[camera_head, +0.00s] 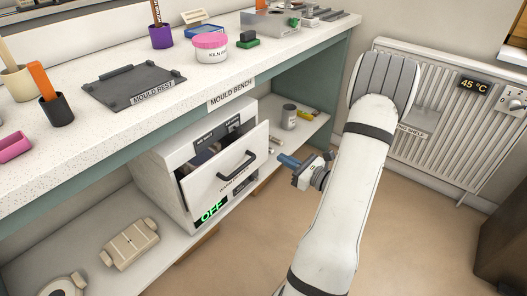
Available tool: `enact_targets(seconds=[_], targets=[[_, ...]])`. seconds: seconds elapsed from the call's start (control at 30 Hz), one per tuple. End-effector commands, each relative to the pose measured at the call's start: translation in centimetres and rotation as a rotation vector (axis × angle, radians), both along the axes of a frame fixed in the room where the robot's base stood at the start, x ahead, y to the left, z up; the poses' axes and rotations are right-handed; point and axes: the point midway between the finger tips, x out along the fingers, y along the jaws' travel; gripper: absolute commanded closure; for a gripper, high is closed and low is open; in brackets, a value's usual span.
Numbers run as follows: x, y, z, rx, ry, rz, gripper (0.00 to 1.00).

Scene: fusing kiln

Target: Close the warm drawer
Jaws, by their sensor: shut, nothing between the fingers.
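The warm drawer (222,174) is a white front with a dark bar handle (237,166), set in a white cabinet (165,178) under the mould bench. The drawer stands partly out, and a dark gap with some contents shows above its front. A green "OFF" display (212,212) glows on the cabinet below it. My gripper (283,160) is shut and empty. It is to the right of the drawer front, pointing left, and appears apart from the handle.
The mould bench (215,106) overhangs the cabinet and holds a mould rest (133,87), a pink-lidded jar (210,48) and cups. A grey can (289,117) stands on the lower shelf behind my gripper. A radiator (437,120) is at right. Floor in front is clear.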

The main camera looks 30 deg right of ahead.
Motion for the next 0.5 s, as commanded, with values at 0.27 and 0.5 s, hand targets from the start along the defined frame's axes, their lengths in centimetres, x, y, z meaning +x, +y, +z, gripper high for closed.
enact_targets(seconds=[0.27,0.5], targets=[[4.5,1.9,-0.2,-0.003,-0.001,0.009,1.0],[9.2,3.7,-0.1,-0.001,0.0,0.008,1.0]])
